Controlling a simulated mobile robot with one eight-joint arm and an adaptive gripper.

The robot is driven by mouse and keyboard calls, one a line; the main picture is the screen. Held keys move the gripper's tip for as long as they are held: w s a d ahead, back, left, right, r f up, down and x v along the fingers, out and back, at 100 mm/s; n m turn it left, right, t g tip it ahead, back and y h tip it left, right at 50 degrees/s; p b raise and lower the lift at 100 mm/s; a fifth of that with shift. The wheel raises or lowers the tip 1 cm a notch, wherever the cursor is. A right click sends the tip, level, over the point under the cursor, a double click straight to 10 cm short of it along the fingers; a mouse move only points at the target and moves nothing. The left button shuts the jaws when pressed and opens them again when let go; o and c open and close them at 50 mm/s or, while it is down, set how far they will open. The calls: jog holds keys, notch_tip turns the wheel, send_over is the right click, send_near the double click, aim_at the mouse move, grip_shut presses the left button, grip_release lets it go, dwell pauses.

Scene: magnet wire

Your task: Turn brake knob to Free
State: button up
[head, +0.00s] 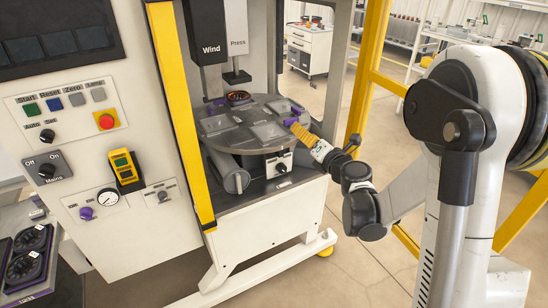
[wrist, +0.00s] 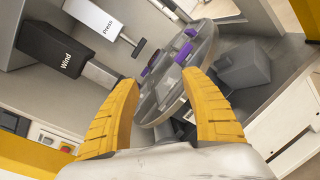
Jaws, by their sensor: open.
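A small white box with a black knob (head: 281,167) sits below the round turntable in the head view. I take this for the brake knob; its lettering is too small to read, so I cannot tell its setting. My gripper (head: 296,126) is at the turntable's right edge, above and right of that knob, apart from it. In the wrist view my gripper (wrist: 162,78) has its two yellow fingers spread with nothing held between them. A bit of white label (wrist: 188,115) shows beside the right finger, and the knob itself cannot be made out there.
The grey turntable (head: 232,136) carries clear plates and purple pieces (head: 291,121). The black Wind unit (head: 209,40) and white Press unit (head: 236,28) hang above it. A yellow post (head: 179,105) stands left of the opening. A grey cylinder (head: 237,181) is below the turntable.

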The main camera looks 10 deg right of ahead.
aim_at(285, 171)
notch_tip(285, 171, down, 16)
jog(key=a+n+g+y, duration=0.1)
jog(key=n+g+y, duration=0.1)
jog(key=n+g, duration=0.35)
jog(key=shift+n+t, duration=0.65)
jog(key=shift+n, duration=0.1)
jog(key=b+x, duration=0.3)
jog(key=x, duration=0.7)
jog(key=shift+s+a+f, duration=0.15)
jog(key=shift+s, duration=0.05)
grip_shut()
